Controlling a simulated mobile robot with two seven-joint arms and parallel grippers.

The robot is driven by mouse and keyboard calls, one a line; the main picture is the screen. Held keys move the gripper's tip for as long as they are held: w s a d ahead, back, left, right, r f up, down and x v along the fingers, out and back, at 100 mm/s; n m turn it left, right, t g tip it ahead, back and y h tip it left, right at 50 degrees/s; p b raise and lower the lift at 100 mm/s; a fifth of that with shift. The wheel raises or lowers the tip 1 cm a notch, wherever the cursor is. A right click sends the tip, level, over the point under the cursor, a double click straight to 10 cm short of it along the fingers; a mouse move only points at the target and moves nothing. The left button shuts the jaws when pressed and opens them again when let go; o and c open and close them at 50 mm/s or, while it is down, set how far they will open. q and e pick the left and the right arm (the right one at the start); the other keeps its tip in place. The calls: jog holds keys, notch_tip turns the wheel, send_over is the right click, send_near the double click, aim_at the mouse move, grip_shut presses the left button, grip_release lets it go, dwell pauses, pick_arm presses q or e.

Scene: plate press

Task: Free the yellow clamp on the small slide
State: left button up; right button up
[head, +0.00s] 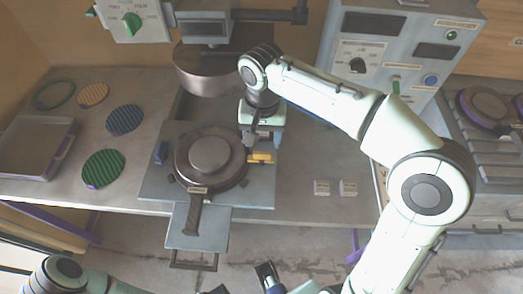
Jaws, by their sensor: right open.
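The yellow clamp (260,157) is a small block at the right edge of the round dark plate (236,180), which has a long handle toward me. The plate lies on a flat grey slide (156,188). My right gripper (263,142) is open, pointing down just behind and above the yellow clamp. Its fingers hide part of the clamp's back, and I cannot tell whether they touch it. A blue clamp (160,152) sits on the opposite side of the plate. My left gripper shows only in part at the bottom edge, with its jaws unclear.
A round press head (204,78) hangs behind the plate. A control box (367,62) stands at the back right. Two small white blocks (321,187) sit on the table. A grey tray (69,146) and several ribbed discs (103,168) lie to the left.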

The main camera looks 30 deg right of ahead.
aim_at(262, 153)
notch_tip(262, 153, down, 6)
jog(key=shift+f+b, duration=0.1)
jog(key=shift+b, duration=0.4)
jog(key=c, duration=0.8)
